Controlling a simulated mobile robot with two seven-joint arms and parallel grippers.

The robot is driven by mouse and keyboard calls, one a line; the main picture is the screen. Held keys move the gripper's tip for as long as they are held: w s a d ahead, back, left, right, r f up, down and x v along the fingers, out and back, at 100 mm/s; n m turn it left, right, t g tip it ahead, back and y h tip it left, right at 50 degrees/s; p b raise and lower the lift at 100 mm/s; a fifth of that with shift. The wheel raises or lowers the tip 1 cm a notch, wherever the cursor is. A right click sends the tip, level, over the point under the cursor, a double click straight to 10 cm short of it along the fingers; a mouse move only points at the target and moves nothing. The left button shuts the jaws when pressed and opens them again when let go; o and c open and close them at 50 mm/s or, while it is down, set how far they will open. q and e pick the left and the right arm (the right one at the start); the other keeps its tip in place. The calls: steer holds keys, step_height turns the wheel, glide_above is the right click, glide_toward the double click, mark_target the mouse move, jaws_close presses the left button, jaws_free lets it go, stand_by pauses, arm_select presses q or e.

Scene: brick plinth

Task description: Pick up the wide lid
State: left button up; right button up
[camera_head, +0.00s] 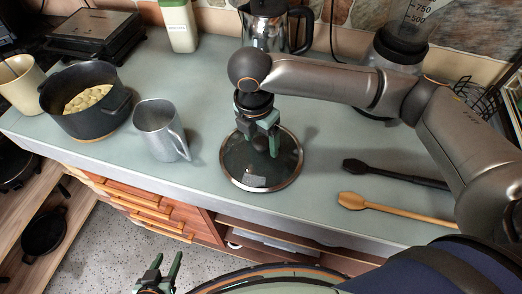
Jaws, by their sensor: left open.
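The wide lid (240,165), round dark glass with a metal rim, is over the middle of the grey-green counter. I cannot tell whether it rests on the counter or is slightly raised. My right gripper (274,152) reaches down over the lid's middle from above, with its fingers at the lid's centre. The fingers hide the knob, so I cannot see whether they are closed on it. My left gripper (163,268) is low at the bottom of the view, in front of the counter, its two fingers pointing up, apart and empty.
A grey metal pitcher (157,131) stands left of the lid. A black pot (70,118) with yellowish food is farther left. A steel kettle (266,30) stands behind. Dark tongs (395,174) and a wooden utensil (395,211) lie to the right. The counter's front edge is near the lid.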

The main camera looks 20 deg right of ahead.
jaws_close()
stand_by(0.4)
steer(key=shift+r, duration=0.1)
stand_by(0.7)
